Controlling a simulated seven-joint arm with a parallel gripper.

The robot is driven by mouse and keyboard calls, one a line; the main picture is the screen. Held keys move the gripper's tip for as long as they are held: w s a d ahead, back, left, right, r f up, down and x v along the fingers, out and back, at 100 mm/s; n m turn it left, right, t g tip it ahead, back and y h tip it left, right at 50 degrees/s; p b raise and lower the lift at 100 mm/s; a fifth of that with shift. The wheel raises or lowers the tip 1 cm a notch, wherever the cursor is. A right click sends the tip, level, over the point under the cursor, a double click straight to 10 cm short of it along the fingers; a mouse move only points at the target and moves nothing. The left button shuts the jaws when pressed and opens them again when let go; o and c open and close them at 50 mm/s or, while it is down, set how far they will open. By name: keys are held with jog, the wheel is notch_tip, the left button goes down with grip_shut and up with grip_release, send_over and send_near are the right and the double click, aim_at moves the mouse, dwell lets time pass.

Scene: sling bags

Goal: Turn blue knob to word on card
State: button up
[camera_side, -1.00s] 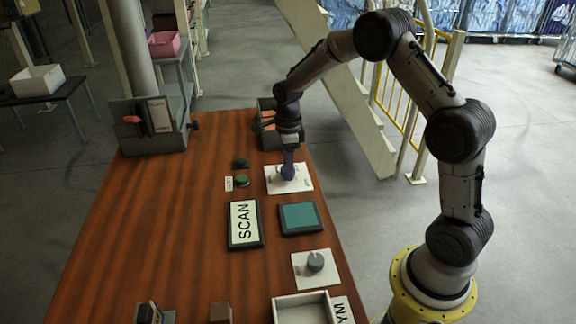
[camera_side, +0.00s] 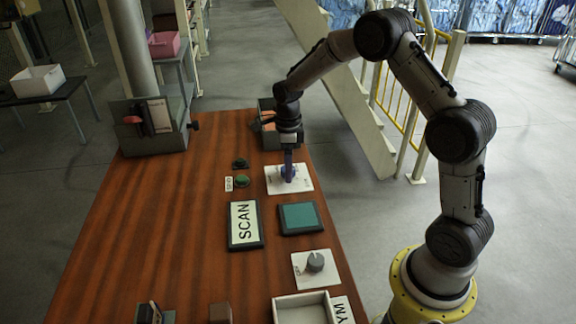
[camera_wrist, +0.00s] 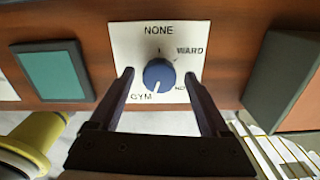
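The blue knob (camera_wrist: 159,74) sits on a white plate (camera_wrist: 121,42), marked NONE at top, WARD at upper right and GYM at lower left. A label at lower right is partly hidden by a finger. The knob's pale mark points down and slightly left. My gripper (camera_wrist: 158,75) is open, with one finger on each side of the knob and gaps showing. In the side view my gripper (camera_side: 288,164) reaches down over the plate (camera_side: 304,184) and partly covers the knob.
A teal panel (camera_side: 300,217) and a grey knob (camera_side: 315,261) on another white plate lie nearer the camera. A green button (camera_side: 242,181) is left of the blue knob's plate. A dark box (camera_side: 266,121) stands behind it. The table's left side is mostly clear.

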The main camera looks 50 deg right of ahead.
notch_tip(320, 180, up, 14)
dwell(0.8)
jog(key=shift+f, duration=0.15)
